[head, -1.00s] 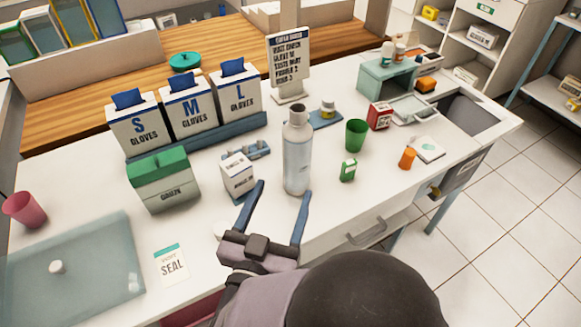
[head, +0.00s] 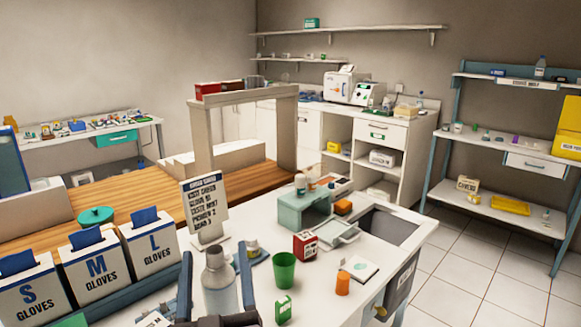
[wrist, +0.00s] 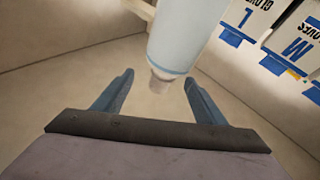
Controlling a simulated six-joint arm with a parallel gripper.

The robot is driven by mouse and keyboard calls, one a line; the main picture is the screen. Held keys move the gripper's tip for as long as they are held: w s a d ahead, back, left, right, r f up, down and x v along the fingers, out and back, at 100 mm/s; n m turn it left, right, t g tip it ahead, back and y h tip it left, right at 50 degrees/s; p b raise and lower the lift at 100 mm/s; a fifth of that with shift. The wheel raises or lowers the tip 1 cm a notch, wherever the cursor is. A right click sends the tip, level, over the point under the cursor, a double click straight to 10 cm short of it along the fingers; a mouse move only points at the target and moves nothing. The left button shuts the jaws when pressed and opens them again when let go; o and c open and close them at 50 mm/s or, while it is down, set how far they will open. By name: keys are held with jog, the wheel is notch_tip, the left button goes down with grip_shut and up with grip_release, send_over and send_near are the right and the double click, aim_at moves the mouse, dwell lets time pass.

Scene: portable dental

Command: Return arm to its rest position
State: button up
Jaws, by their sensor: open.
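My gripper (head: 215,250) is at the bottom of the head view, with its two blue fingers apart. A pale bottle with a grey cap (head: 219,290) appears between the fingers in that view. Most of my arm is out of the head view.
Glove boxes (head: 96,263) stand left of the bottle, and a sign (head: 205,208) stands behind it. A green cup (head: 284,270), a red box (head: 306,245) and an orange cylinder (head: 343,284) stand to the right. Shelves (head: 505,165) line the far right.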

jog(key=w+r+n+g+y+p, duration=0.1)
jog(key=w+r+g+y+p, duration=0.3)
jog(key=w+r, duration=0.4)
jog(key=w+d+f+n+g+h+p, duration=0.3)
jog(key=w+d+f+n+g+p, duration=0.15)
jog(key=d, duration=0.45)
jog(key=s+d+f+n+g+h+b, duration=0.1)
jog(key=s+d+f+g+h+b, duration=0.15)
jog(key=s+d+f, duration=0.4)
jog(key=s+d+f+n+g+h+b, duration=0.15)
jog(key=s+d+f+g, duration=0.25)
jog(key=f, duration=0.6)
jog(key=s+d+f+g+h+b, duration=0.2)
jog(key=s+d+f+g, duration=0.1)
jog(key=s+d+f, duration=0.4)
jog(key=s+d+f+m+g+p, duration=0.1)
jog(key=s+f+m+g+p, duration=0.35)
jog(key=s+m, duration=0.65)
notch_tip(320, 180, up, 17)
jog(key=w+m+p, duration=0.1)
jog(key=p, duration=1.5)
jog(key=shift+w+f+y, duration=0.2)
jog(key=shift+y, duration=0.2)
